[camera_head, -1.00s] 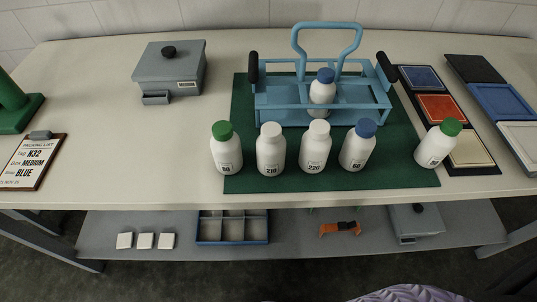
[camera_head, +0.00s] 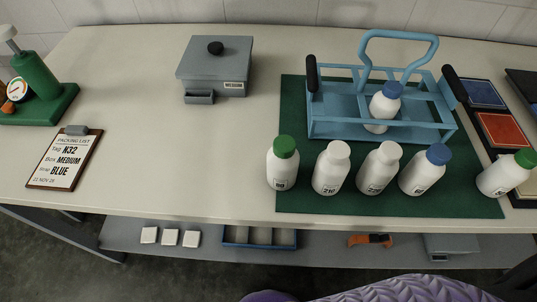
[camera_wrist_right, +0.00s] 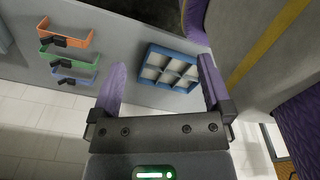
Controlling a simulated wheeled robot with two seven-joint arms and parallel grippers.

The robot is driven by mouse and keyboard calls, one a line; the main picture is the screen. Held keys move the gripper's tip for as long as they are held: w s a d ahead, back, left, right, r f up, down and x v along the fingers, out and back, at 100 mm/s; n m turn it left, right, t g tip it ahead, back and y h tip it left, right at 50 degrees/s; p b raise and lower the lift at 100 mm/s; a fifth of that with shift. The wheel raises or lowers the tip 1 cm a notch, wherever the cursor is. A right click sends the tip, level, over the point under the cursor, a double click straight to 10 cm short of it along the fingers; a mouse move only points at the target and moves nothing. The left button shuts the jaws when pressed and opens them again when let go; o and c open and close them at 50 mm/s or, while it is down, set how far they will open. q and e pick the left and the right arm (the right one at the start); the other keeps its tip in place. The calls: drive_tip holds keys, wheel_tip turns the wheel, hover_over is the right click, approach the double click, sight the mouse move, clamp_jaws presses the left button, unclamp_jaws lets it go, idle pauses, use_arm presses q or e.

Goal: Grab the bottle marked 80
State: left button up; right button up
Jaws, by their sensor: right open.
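A white bottle with a green cap (camera_head: 283,164) stands at the left end of the front row on the green mat (camera_head: 350,203); its small label seems to read 80. Beside it are white-capped bottles labelled 210 (camera_head: 331,170) and seemingly 220 (camera_head: 379,170). A blue-capped bottle (camera_head: 424,171) seems to read 60. Another green-capped bottle (camera_head: 504,175) at the right has a label too small to read. My right gripper (camera_wrist_right: 160,82) is open and empty in the right wrist view, away from the bottles. My left gripper is not in view.
A blue carrier (camera_head: 400,130) holds a blue-capped bottle (camera_head: 385,104). A grey box (camera_head: 216,66), clipboard (camera_head: 64,160) and green press (camera_head: 40,92) stand left. The tabletop between clipboard and mat is clear. A blue divided tray (camera_head: 260,237) lies on the lower shelf.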

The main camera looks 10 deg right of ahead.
drive_tip(key=w+a+r+t+p, duration=0.1)
drive_tip(key=w+r+p, duration=0.1)
drive_tip(key=w+r, duration=0.4)
drive_tip(key=w+a+r+p, duration=0.1)
drive_tip(key=w+r+p, duration=0.25)
drive_tip(key=r, duration=0.55)
drive_tip(key=w+r+t+p, duration=0.1)
drive_tip(key=w+r+p, duration=0.25)
drive_tip(key=r, duration=1.65)
drive_tip(key=n+t+y+b, duration=0.15)
drive_tip(key=n+t, duration=0.85)
drive_tip(key=n, duration=2.4)
approach(281, 139)
drive_tip(key=x, duration=1.1)
drive_tip(key=shift+d+f, duration=0.1)
drive_tip(key=shift+f, duration=0.35)
clamp_jaws()
